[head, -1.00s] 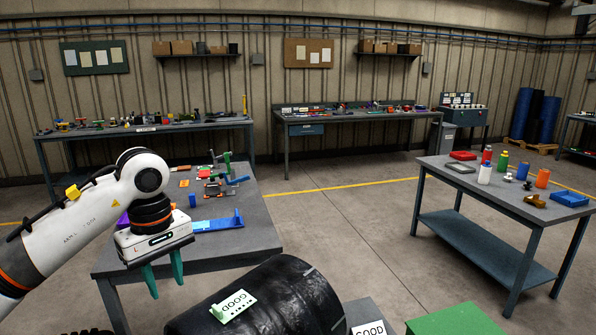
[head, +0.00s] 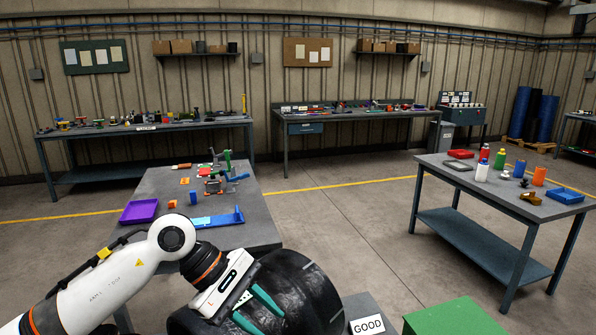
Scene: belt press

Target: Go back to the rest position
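My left gripper (head: 272,325) is low in the head view, over the black drum (head: 312,296). Its two green fingers are spread apart, with nothing seen held between them. The fingers point down and to the right, and I cannot tell whether they touch the drum. The gripper covers most of the place where the pale green GOOD tag lies on the drum. My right gripper is not in view.
A grey worktable (head: 262,228) behind the drum holds a purple tray (head: 139,211), a blue bracket (head: 218,219) and small parts. A white GOOD sign (head: 367,325) and a green box (head: 455,318) are right of the drum. Open floor lies towards the right table (head: 440,171).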

